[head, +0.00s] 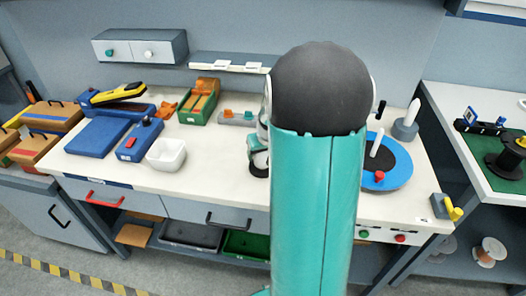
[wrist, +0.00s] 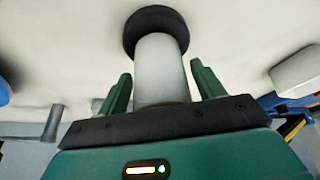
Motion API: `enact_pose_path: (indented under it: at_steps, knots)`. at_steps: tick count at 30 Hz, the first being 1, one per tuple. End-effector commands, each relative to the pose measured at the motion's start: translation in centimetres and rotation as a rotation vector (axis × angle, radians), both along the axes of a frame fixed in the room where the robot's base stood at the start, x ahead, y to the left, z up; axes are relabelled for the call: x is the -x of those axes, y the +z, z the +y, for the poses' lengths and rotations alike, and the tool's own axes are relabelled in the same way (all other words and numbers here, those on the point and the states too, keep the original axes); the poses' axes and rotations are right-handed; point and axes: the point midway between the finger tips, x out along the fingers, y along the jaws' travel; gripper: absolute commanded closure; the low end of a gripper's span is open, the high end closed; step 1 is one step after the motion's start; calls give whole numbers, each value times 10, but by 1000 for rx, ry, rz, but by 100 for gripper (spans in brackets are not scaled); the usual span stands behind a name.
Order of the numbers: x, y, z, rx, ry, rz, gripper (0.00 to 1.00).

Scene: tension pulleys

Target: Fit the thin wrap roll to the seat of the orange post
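In the wrist view, a pale grey-white cylinder (wrist: 160,70) with a black round end (wrist: 155,20) stands between the two green fingers of my gripper (wrist: 162,78). A narrow gap shows on each side of it, so my gripper looks open around it. Its near end is hidden behind the dark palm. I cannot tell whether this is the thin wrap roll. In the head view my teal arm hides the gripper. A slim white cylinder (head: 376,144) tilts over the blue turntable (head: 401,175), and another white one (head: 412,110) stands in a grey base. I cannot make out an orange post.
A white bin (head: 166,156), a blue box (head: 140,142), a blue plate (head: 97,137) and a green tray (head: 199,107) occupy the bench's left half. A grey block with a yellow knob (head: 447,206) is at the right front corner. The white bench front between bin and arm is clear.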

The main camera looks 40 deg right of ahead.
Motion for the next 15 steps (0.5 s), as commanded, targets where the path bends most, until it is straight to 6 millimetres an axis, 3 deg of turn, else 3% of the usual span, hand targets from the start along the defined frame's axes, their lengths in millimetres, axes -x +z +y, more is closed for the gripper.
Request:
enact_pose_path:
  at_steps: [10,15]
  knots:
    - [0,1,0,0,0,-1,22]
    - [5,15,2,2,1,-2,22]
